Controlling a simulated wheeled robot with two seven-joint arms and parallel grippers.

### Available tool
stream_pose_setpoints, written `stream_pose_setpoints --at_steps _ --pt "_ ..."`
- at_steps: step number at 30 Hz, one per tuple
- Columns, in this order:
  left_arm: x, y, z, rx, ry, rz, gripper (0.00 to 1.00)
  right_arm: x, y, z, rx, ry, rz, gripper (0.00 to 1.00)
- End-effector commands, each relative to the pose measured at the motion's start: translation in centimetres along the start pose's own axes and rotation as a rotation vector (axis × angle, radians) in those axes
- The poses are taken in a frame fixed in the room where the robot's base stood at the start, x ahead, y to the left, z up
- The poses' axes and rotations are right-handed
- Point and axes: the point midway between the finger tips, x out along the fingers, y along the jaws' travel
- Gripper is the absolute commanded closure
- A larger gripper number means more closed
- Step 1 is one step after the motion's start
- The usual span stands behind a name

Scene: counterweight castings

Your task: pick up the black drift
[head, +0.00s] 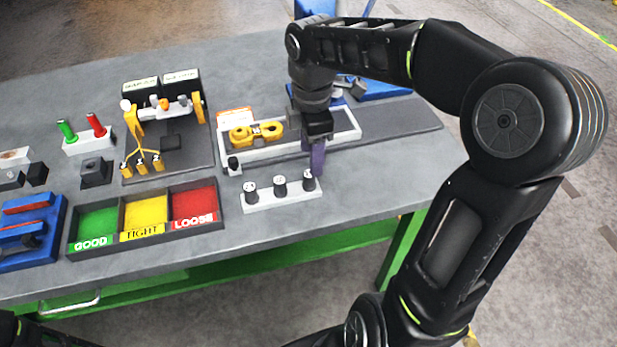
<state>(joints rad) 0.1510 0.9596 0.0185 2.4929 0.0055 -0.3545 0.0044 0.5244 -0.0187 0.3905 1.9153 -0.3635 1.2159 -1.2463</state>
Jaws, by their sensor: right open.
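A white rack (265,201) near the front of the grey bench holds three short black pins. The left pin (250,191), the middle pin (280,185) and the right pin (309,181) stand upright. I cannot tell for sure which black piece is the drift. Another small black piece (233,164) stands at the left end of a white tray. My right gripper (317,163) points down just above and behind the right pin; its purple-grey fingers are seen edge-on. It is open, with nothing visible in it. My left gripper is out of view.
The white tray (290,147) with a yellow casting (256,133) lies behind the rack. A sorting tray (130,242) with green, yellow and red compartments stands left of it. A fixture (160,140) stands farther back. Bare bench (400,170) lies to the right.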

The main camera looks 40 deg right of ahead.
Motion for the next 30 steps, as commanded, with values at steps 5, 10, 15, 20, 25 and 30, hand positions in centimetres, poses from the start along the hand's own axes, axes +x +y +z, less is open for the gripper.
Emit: stream_pose_setpoints --at_steps 5,10,15,20,25,30 --pt "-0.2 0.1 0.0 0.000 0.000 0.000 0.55 1.9 0.0 0.0 -0.001 -0.001 -0.004 0.47" --pt "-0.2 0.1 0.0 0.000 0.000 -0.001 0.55 2.1 0.0 0.0 -0.001 0.000 -0.001 0.47" --pt "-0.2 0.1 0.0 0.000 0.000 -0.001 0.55 2.2 0.0 0.0 0.000 0.000 -0.002 0.47" --pt "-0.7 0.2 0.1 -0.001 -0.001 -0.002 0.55 3.5 0.2 -0.1 0.000 0.000 -0.007 0.47" --pt "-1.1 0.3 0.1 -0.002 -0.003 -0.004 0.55 6.1 0.5 -0.3 0.000 0.000 -0.006 0.47" --pt "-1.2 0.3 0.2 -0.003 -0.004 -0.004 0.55 7.3 0.5 -0.3 0.000 0.000 -0.002 0.47"
